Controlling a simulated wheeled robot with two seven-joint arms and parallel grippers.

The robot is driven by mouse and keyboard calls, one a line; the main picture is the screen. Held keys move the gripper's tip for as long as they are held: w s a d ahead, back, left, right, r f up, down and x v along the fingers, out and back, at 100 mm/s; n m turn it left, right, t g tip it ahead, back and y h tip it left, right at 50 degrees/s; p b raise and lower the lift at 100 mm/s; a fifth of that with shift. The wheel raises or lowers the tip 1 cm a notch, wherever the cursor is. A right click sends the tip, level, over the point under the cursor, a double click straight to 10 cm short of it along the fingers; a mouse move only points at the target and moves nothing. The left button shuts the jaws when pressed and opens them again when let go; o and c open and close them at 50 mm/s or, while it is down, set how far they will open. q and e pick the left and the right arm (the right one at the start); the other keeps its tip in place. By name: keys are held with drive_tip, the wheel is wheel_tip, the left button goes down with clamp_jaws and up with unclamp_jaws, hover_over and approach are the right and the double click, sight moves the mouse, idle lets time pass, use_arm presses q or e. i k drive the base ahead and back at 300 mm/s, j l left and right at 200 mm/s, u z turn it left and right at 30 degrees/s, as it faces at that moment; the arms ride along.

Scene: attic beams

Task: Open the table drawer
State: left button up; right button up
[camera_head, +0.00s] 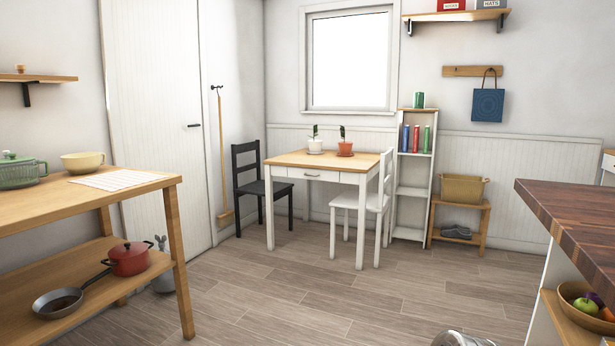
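A small table (290,157) with a wooden top and white legs stands in the middle of the far area, near the corner below the window. Its drawer (312,175) is in the white apron facing me, with a small dark handle at its centre. The drawer front looks flush with the apron, so it appears closed. Two potted plants stand on the tabletop, one in a white pot (315,146) and one in an orange pot (345,149). Neither of my grippers shows in the head view.
A black chair (262,185) stands left of the table and a white chair (373,204) on its right. A wooden workbench (150,184) is at left, a dark-topped counter (570,210) at right. The floor (300,290) between is mostly clear. A greyish object (462,339) shows at the bottom edge.

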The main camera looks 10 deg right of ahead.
sight(325, 175)
drive_tip(key=i+l+z, duration=0.25)
drive_tip(key=i, duration=0.4)
drive_tip(key=i+z, duration=0.25)
drive_tip(key=i, duration=0.35)
